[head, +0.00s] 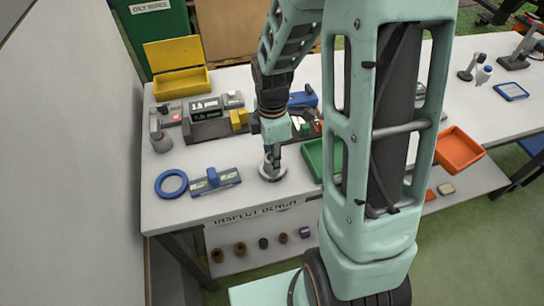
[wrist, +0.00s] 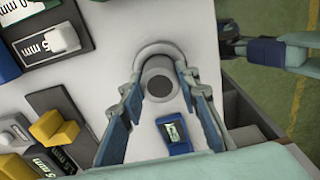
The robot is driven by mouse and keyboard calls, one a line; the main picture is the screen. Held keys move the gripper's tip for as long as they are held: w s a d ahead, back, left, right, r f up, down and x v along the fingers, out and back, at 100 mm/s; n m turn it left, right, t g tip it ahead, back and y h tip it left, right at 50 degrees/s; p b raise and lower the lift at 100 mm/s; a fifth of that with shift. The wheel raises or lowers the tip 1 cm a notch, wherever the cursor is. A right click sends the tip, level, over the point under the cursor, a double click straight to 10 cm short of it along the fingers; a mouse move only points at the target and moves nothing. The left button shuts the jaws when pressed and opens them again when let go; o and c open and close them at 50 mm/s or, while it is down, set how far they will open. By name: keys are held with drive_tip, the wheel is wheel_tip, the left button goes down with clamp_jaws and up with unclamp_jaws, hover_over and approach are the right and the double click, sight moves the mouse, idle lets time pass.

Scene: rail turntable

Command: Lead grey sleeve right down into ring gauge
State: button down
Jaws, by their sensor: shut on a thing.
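My gripper (head: 270,154) points down over the front part of the bench and is shut on the grey sleeve. In the wrist view my gripper (wrist: 160,75) has a finger on each side of the sleeve (wrist: 160,88), whose dark round end faces the camera. The pale metal ring gauge (head: 272,178) sits on the bench directly under the gripper. In the wrist view the rim of the ring gauge (wrist: 160,46) shows beyond and around the sleeve. The sleeve hides most of the bore, so I cannot tell how deep it sits.
A blue ring (head: 171,183) and a grey gauge block with a blue knob (head: 215,181) lie to the left. A green tray (head: 319,160) stands close on the right. A yellow bin (head: 181,81) and grey fixtures (head: 205,118) stand farther back.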

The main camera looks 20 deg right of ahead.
drive_tip(key=shift+f+b, duration=0.5)
drive_tip(key=shift+f, duration=0.2)
idle(0.6)
idle(0.5)
drive_tip(key=c, duration=1.4)
unclamp_jaws()
drive_tip(key=shift+r, duration=0.1)
